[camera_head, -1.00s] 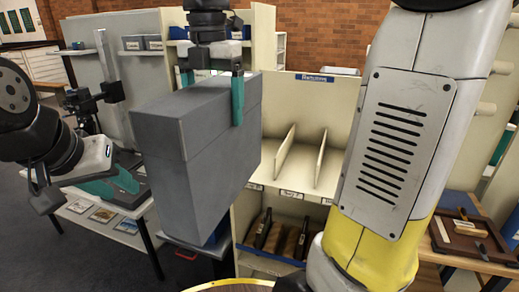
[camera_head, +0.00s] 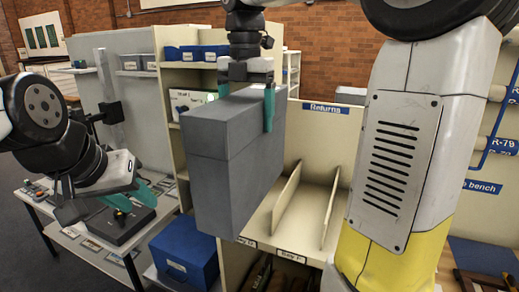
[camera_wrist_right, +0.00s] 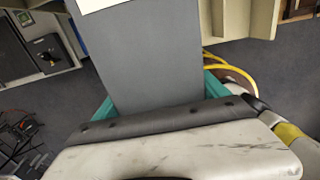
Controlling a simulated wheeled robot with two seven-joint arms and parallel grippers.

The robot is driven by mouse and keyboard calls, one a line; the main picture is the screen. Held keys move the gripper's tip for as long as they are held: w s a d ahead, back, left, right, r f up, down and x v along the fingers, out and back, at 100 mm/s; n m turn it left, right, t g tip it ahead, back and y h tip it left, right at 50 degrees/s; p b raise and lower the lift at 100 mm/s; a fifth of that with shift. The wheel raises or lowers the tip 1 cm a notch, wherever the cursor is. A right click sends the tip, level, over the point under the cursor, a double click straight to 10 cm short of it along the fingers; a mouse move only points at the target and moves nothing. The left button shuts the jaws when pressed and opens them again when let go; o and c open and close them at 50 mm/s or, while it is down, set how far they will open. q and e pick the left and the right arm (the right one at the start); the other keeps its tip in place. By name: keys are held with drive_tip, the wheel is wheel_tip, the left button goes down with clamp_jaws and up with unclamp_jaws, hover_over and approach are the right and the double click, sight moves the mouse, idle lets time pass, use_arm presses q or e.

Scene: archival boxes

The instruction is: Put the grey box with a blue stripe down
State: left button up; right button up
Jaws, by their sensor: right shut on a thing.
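A grey box (camera_head: 232,165) hangs upright in the middle of the head view, in front of the Returns shelf. No blue stripe shows on its visible sides. My right gripper (camera_head: 245,105) comes down from above and is shut on its top, with teal fingers on both sides of it. The right wrist view shows the grey box (camera_wrist_right: 140,55) between the teal fingers, with part of a white label at its edge. My left gripper (camera_head: 132,195) is at the left, empty, with its teal fingers apart, above a low table.
The cream Returns shelf (camera_head: 325,120) has slanted dividers and open bays behind and right of the box. A blue box (camera_head: 185,250) stands low, left of the held box. A table (camera_head: 70,236) with small items is at the left.

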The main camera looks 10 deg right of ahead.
drive_tip(key=w+d, duration=0.7)
drive_tip(key=w, duration=0.4)
drive_tip(key=shift+w+d+f, duration=0.1)
drive_tip(key=shift+d+f, duration=0.05)
drive_tip(key=shift+f, duration=1.75)
drive_tip(key=shift+w+d+f, duration=0.1)
drive_tip(key=shift+f, duration=1.8)
drive_tip(key=shift+w+d+f, duration=0.1)
drive_tip(key=shift+d+f, duration=0.05)
drive_tip(key=shift+f, duration=1.85)
